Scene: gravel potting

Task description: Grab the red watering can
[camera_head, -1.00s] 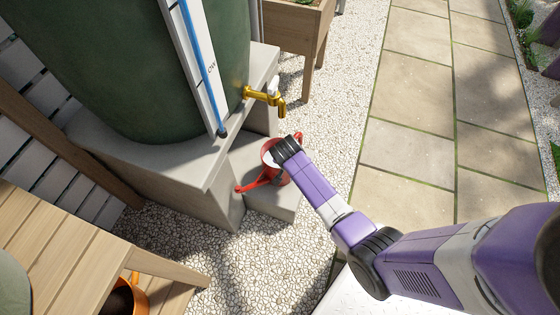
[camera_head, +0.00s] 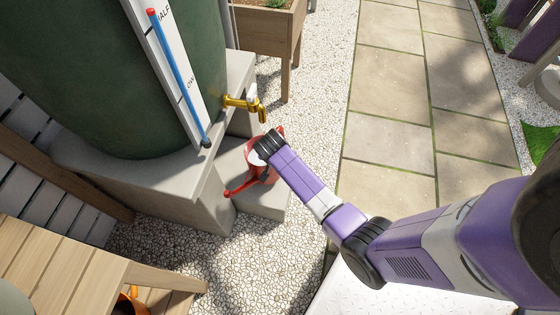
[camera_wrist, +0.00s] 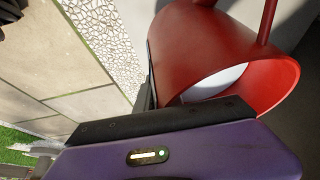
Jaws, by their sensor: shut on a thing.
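The red watering can (camera_head: 252,180) stands on a low grey block below the brass tap, its spout pointing to the lower left. My gripper (camera_head: 267,148) is at the can's upper part and hides some of it in the head view. In the wrist view the can (camera_wrist: 205,50) is close and large, with its round opening facing the lower right and a pale inside. My gripper (camera_wrist: 150,92) is shut on the can there, a dark finger lying against its wall. The exact grip point and the other finger are hidden.
The brass tap (camera_head: 247,104) juts out just above the can, from the green water barrel (camera_head: 110,80) on its concrete plinth (camera_head: 150,185). A wooden bench (camera_head: 70,260) is at the lower left. Gravel (camera_head: 170,245) and open paving (camera_head: 385,110) lie around.

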